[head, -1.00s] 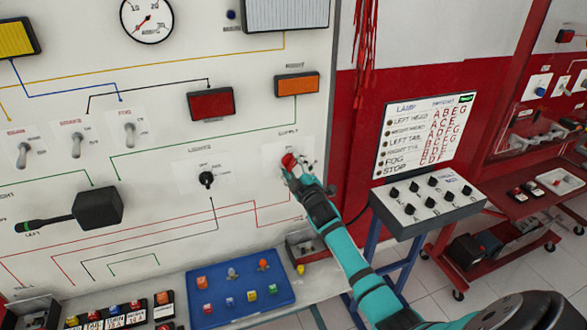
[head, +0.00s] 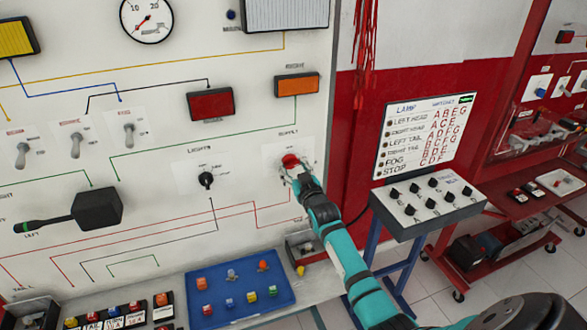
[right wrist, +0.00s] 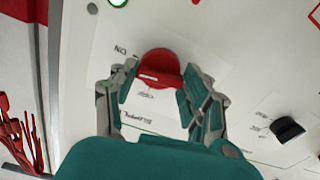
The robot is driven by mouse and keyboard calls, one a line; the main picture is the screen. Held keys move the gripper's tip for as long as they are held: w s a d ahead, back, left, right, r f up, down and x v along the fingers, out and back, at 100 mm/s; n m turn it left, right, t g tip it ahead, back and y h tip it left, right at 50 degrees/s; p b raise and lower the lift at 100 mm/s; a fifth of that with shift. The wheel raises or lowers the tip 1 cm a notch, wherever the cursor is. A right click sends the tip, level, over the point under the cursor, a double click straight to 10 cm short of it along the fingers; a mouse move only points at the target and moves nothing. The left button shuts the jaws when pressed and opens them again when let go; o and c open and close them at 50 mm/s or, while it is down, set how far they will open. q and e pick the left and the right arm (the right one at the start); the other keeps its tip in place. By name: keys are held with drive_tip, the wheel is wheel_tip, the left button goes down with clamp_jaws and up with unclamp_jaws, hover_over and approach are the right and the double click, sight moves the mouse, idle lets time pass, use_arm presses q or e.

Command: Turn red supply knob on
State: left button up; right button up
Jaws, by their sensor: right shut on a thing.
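The red supply knob (head: 290,160) sits on a white plate on the right side of the white panel. In the right wrist view the knob (right wrist: 158,66) has a red grip bar lying roughly across the picture, with printed "ON" and "SUPPLY" lettering near it. My right gripper (head: 295,172) reaches it from below right. In the right wrist view the fingers of my right gripper (right wrist: 158,80) stand on both sides of the knob, shut on it. The fingers hide part of the plate. My left gripper is not in view.
A black lights knob (head: 206,180) is left on the panel, with several toggle switches (head: 75,145) further left. A blue tray (head: 240,304) with small coloured parts lies below. A lamp chart stand (head: 425,210) is at right. A green light (right wrist: 118,2) shows in the wrist view.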

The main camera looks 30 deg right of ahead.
drive_tip(key=shift+f+m, duration=0.1)
drive_tip(key=shift+m, duration=0.8)
drive_tip(key=o, duration=1.2)
drive_tip(key=shift+c, duration=0.2)
drive_tip(key=shift+s, duration=0.1)
drive_tip(key=v, duration=1.2)
drive_tip(key=shift+a, duration=0.1)
